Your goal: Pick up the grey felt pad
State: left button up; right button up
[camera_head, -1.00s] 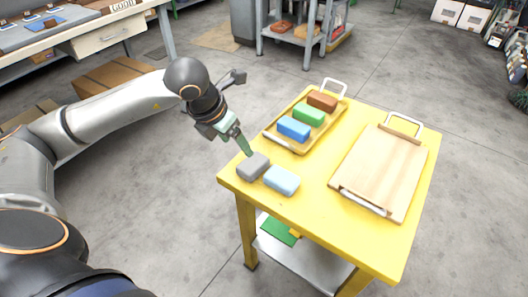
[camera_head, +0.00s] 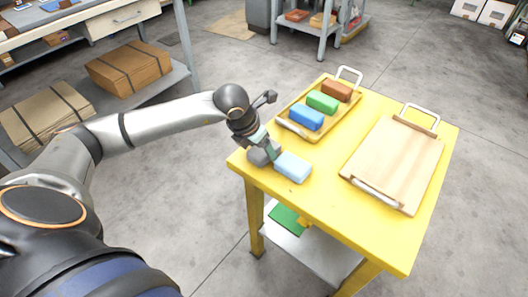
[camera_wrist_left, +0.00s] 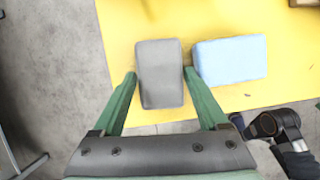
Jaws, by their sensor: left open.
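The grey felt pad (camera_head: 259,156) lies on the yellow table near its left corner, partly covered by my left gripper in the head view. In the left wrist view the grey pad (camera_wrist_left: 160,75) shows between the two green fingers. My left gripper (camera_wrist_left: 158,85) is open, with one finger on each side of the pad's near half and small gaps visible. A light blue pad (camera_head: 293,167) lies just right of the grey one; it also shows in the left wrist view (camera_wrist_left: 230,60), close to the right finger. My right gripper is not clearly visible.
The yellow table (camera_head: 330,178) also holds a tray (camera_head: 289,127) with blue, green and brown blocks behind the pads. A wooden board (camera_head: 395,165) with metal handles lies on the right. The table's front middle is clear.

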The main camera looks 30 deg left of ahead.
pick_arm(q)
jog(key=shift+f, duration=0.1)
jog(key=c, duration=1)
jog(key=shift+w+r, duration=0.1)
jog(key=shift+r, duration=0.2)
jog(key=r, duration=0.3)
jog(key=shift+d+r+p, duration=0.15)
jog(key=shift+d+p, duration=0.05)
jog(key=shift+p, duration=0.1)
jog(key=s+d+r, duration=0.2)
jog(key=d+r, duration=0.1)
jog(key=s+d+r+p, duration=0.1)
jog(key=s+d+r, duration=0.2)
jog(key=d, duration=0.1)
jog(key=s+d+r, duration=0.3)
jog(key=d, duration=0.1)
jog(key=shift+d+r+p, duration=0.1)
jog(key=shift+p, duration=0.2)
